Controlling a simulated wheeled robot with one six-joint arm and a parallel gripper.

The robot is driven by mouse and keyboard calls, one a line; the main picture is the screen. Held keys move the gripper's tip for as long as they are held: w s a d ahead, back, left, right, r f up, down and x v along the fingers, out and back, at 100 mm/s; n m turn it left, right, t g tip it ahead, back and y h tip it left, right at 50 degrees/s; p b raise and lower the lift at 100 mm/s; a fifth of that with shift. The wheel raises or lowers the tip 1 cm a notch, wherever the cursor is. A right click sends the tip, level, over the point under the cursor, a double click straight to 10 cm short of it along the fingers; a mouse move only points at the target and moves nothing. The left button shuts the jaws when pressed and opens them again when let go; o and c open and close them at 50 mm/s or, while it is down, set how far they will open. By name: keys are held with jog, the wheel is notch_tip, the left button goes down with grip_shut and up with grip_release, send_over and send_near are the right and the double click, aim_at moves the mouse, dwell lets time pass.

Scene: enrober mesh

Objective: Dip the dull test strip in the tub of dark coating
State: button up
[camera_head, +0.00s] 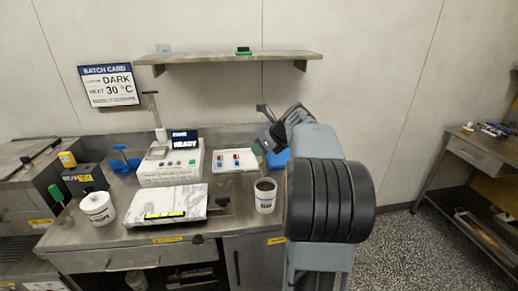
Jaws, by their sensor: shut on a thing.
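The tub of dark coating (265,196) is white with a dark label and dark contents. It stands upright near the front of the steel bench, just left of my arm. My gripper (274,133) is partly hidden behind my arm, above and behind the tub, near a blue object (280,161) at the back of the bench. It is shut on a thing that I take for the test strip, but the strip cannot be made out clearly. A greenish-brown flat piece (257,148) shows beside the blue object.
A second white tub (97,209) stands at the left. A machine reading READY (172,165), a white panel with small coloured pieces (235,160) and a marble-patterned slab (166,203) fill the middle.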

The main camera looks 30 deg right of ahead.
jog(key=s+d+f+b, duration=0.1)
jog(key=s+f+b, duration=0.2)
jog(key=f+b, duration=0.2)
jog(key=shift+s+d+f, duration=0.15)
jog(key=shift+s+f, duration=0.2)
jog(key=shift+f, duration=1.55)
